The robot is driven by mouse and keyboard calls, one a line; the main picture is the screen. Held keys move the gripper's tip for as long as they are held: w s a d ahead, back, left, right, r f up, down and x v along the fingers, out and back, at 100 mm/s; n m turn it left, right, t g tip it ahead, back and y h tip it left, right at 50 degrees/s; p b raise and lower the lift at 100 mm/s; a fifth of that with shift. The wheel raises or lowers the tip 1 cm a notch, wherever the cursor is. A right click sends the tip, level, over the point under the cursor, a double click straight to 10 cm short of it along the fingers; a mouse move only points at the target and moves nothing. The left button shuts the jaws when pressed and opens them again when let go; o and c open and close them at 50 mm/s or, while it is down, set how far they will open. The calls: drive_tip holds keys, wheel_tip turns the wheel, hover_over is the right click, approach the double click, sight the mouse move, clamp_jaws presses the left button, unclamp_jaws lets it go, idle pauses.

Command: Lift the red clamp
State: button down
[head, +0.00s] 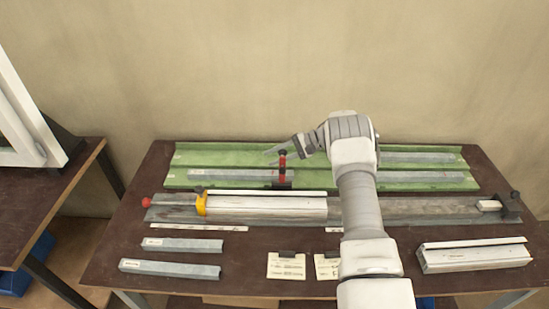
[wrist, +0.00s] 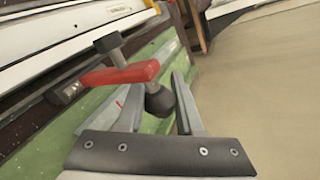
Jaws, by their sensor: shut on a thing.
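The red clamp (head: 282,172) has a red bar and dark end parts. In the head view it stands out upright at the front part of the green tray (head: 232,158), beside a grey profile. In the wrist view the red bar (wrist: 120,75) crosses in front of my fingers, with a dark round knob between them. My gripper (head: 277,155) reaches the clamp's upper end from the right; in the wrist view my gripper (wrist: 156,86) is shut on the clamp. I cannot tell whether the clamp's lower end touches anything.
Grey profiles lie on the green tray. Loose profiles (head: 170,268) lie front left, a white-topped block (head: 474,256) front right. Paper cards (head: 286,266) lie at the front.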

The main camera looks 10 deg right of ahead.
idle(0.3)
drive_tip(key=c, duration=0.8)
unclamp_jaws()
drive_tip(key=shift+c, duration=0.2)
drive_tip(key=shift+d, duration=0.1)
drive_tip(key=b+v, duration=0.1)
drive_tip(key=v, duration=1.1)
drive_tip(key=shift+w, duration=0.1)
